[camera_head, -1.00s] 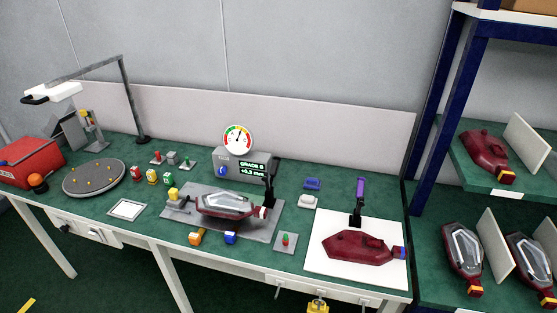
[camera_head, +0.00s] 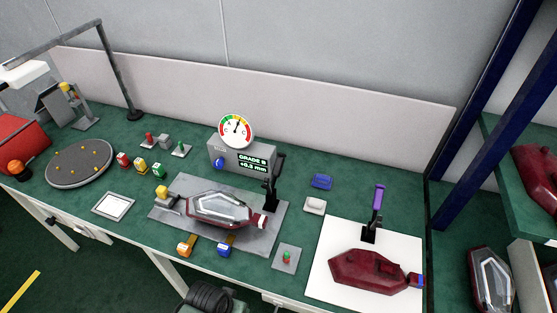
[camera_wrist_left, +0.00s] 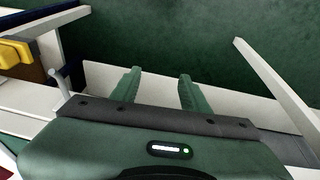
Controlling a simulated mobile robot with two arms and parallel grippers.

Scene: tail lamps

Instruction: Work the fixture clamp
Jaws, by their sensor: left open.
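A tail lamp (camera_head: 220,209) with a clear lens and dark red body lies on a grey fixture plate (camera_head: 182,238). A black toggle clamp (camera_head: 271,190) stands at the plate's right end, its handle raised. A second clamp (camera_head: 371,234) with an upright purple handle (camera_head: 378,198) stands on a white board (camera_head: 322,280), behind a dark red lamp housing (camera_head: 365,272). My left gripper (camera_wrist_left: 160,74) is open and empty in the left wrist view, with floor and white frame beams beyond its fingers. Its fingers do not show in the head view. My right gripper is not in view.
A grey gauge box (camera_head: 225,155) with a dial reads "GRADE B +0.2 mm" behind the plate. A round turntable (camera_head: 80,163) is at the left; a blue-framed shelf (camera_head: 450,195) stands at the right.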

